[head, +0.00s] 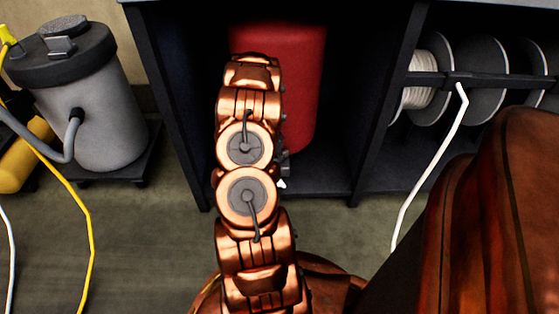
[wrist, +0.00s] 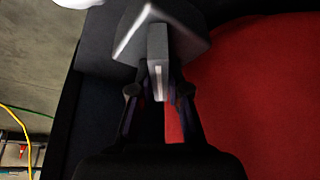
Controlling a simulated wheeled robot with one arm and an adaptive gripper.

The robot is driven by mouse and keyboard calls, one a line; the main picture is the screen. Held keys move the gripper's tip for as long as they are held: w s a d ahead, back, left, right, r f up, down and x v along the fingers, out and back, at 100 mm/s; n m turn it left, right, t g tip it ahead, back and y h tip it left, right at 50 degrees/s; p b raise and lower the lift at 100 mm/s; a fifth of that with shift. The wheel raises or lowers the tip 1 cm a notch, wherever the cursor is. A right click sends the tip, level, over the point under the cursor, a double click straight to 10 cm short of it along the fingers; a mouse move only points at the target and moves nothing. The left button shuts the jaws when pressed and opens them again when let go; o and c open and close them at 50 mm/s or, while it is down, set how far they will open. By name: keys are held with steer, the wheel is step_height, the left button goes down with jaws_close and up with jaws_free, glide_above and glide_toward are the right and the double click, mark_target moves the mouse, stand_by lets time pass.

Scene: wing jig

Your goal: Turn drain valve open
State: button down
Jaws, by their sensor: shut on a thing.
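The red tank (head: 303,95) stands inside the dark cabinet, partly behind my copper arm in the head view. It fills the right side of the wrist view (wrist: 265,90). In the wrist view, a grey valve handle (wrist: 160,42) with a flat, pale-edged plate and a narrow stem is between my fingertips. My gripper (wrist: 158,92) is shut on this valve handle. The valve's body and outlet are hidden, so I cannot tell how far it is turned. In the head view my arm hides the gripper and the valve.
The dark cabinet wall (head: 175,100) is close on the left of the tank. Cable reels (head: 430,85) with a hanging white hose are at the right. A grey canister (head: 95,110) and yellow hose (head: 90,225) stand at the left. Some floor (head: 140,240) is clear in front.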

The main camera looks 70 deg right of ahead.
steer(key=n+b, duration=0.1)
steer(key=n+t+b, duration=0.1)
steer(key=n+b, duration=0.1)
steer(key=shift+f, duration=0.3)
steer(key=n, duration=0.1)
steer(key=n+t, duration=0.1)
steer(key=shift+s+r+n+b, duration=0.1)
steer(key=shift+r+n+b, duration=0.2)
steer(key=shift+b, duration=0.1)
steer(key=n+t+p, duration=0.1)
steer(key=n+p, duration=0.2)
steer(key=shift+r+n+t, duration=0.1)
steer(key=shift+n+t, duration=0.2)
steer(key=shift+n+p, duration=0.5)
steer(key=shift+p, duration=0.15)
steer(key=shift+f, duration=0.2)
steer(key=c, duration=1.1)
jaws_free()
steer(key=shift+c, duration=0.2)
steer(key=shift+r, duration=0.1)
steer(key=v, duration=1.1)
steer(key=shift+a+r+t, duration=0.15)
steer(key=shift+r+t, duration=0.15)
steer(key=shift+r, duration=0.05)
